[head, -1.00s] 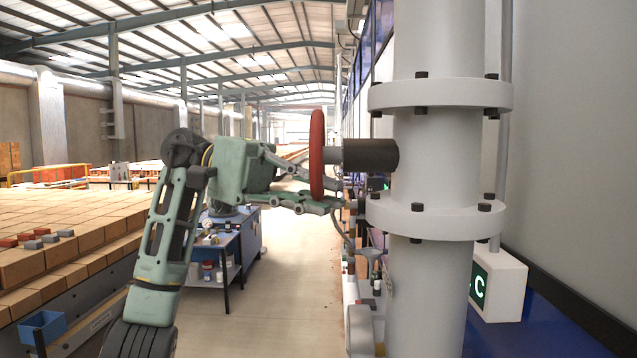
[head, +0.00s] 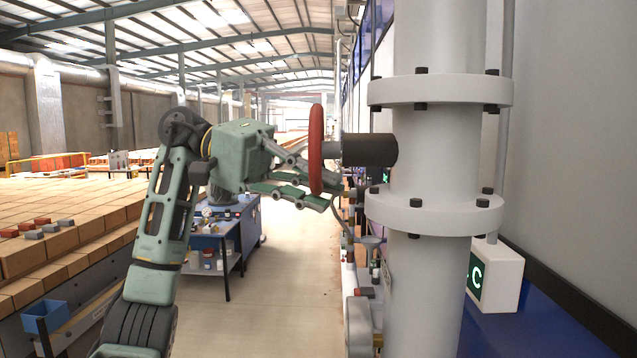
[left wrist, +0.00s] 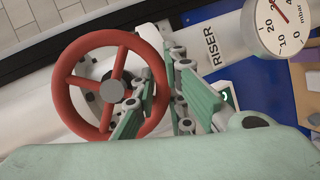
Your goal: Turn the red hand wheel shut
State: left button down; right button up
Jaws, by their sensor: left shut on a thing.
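The red hand wheel (head: 316,150) shows nearly edge-on in the head view, on a dark stem (head: 368,150) that joins the pale vertical pipe (head: 432,150). In the left wrist view the red wheel (left wrist: 62,90) shows its face, with spokes and a grey hub (left wrist: 112,90). My left gripper (head: 308,182) is at the wheel from the left, its green fingers shut on the rim. In the left wrist view the fingers (left wrist: 160,100) lie along the right side of the rim and hide part of it. My right gripper is not in view.
A round gauge marked mbar (left wrist: 279,22) is at the top right of the left wrist view, near the word RISER. A white box with a green C sign (head: 497,278) is right of the pipe. Brick stacks (head: 60,230) and a blue cart (head: 225,245) stand left.

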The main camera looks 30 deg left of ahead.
pick_arm(q)
jog(key=c, duration=2)
grip_release()
jog(key=shift+c, duration=0.2)
jog(key=shift+a, duration=0.1)
jog(key=v, duration=1.2)
jog(key=shift+s, duration=0.1)
